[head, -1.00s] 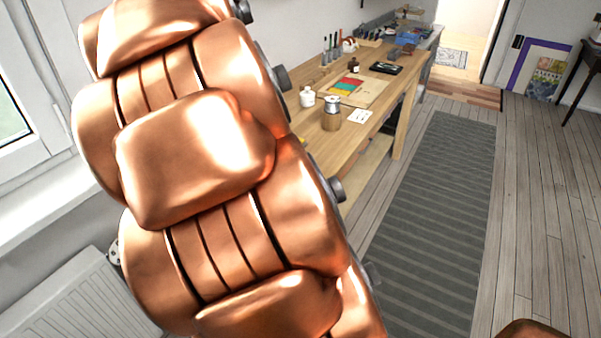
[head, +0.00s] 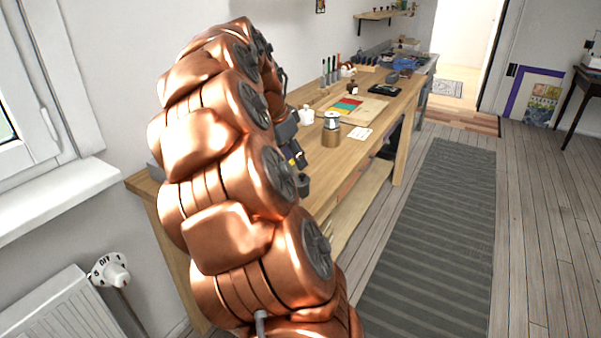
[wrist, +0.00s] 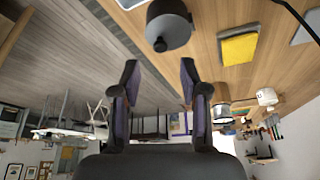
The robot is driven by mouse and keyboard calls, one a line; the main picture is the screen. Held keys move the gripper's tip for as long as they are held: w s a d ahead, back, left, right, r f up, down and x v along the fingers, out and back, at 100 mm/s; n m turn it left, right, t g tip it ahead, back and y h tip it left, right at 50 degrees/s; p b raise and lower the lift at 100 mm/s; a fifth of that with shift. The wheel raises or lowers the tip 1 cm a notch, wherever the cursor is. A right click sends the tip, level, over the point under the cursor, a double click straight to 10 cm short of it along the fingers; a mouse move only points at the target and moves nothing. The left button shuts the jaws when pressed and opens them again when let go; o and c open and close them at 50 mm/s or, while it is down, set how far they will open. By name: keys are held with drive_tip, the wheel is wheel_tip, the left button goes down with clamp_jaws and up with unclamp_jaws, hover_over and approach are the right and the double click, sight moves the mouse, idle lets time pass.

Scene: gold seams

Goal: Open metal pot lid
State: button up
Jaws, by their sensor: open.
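In the wrist view, which looks upside down, a grey metal pot (wrist: 172,30) stands on the wooden table. Its lid has a black knob (wrist: 160,45). The lid appears to be on the pot, though the seam is hard to make out. My gripper (wrist: 157,78) is open and empty. Its two dark fingers are apart, with the pot seen beyond their tips; nothing is between them. In the head view I cannot make out this pot, and my copper arm covers much of the near bench. Dark gripper parts (head: 299,160) show at the arm's right side.
On the bench (head: 376,133) stand a metal-topped canister (head: 331,130), a white jar (head: 306,115) and a coloured sheet (head: 347,105). A yellow pad (wrist: 238,47) lies near the pot. A grey striped rug (head: 430,240) covers clear floor to the right.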

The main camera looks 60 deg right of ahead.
sight(302, 174)
drive_tip(key=x, duration=0.5)
drive_tip(key=shift+d+f, duration=0.1)
drive_tip(key=shift+f, duration=0.2)
clamp_jaws()
